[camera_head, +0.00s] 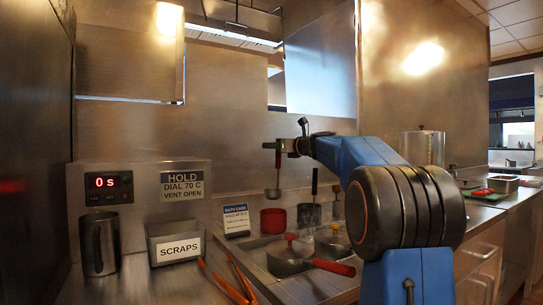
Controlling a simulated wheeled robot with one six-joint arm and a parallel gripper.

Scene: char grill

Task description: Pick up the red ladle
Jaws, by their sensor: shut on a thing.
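My gripper (279,146) is at the end of my blue arm, in the middle of the picture, above the counter. It is shut on the upper end of a ladle (278,178). The ladle hangs upright below the jaws, with a thin metal stem and a small bowl at the bottom. Its grip looks dark reddish, partly hidden by the jaws. The bowl appears above a red pot (273,221) in the picture; the depth between them is hard to tell.
Orange tongs (228,282) lie in front. Open air surrounds the ladle.

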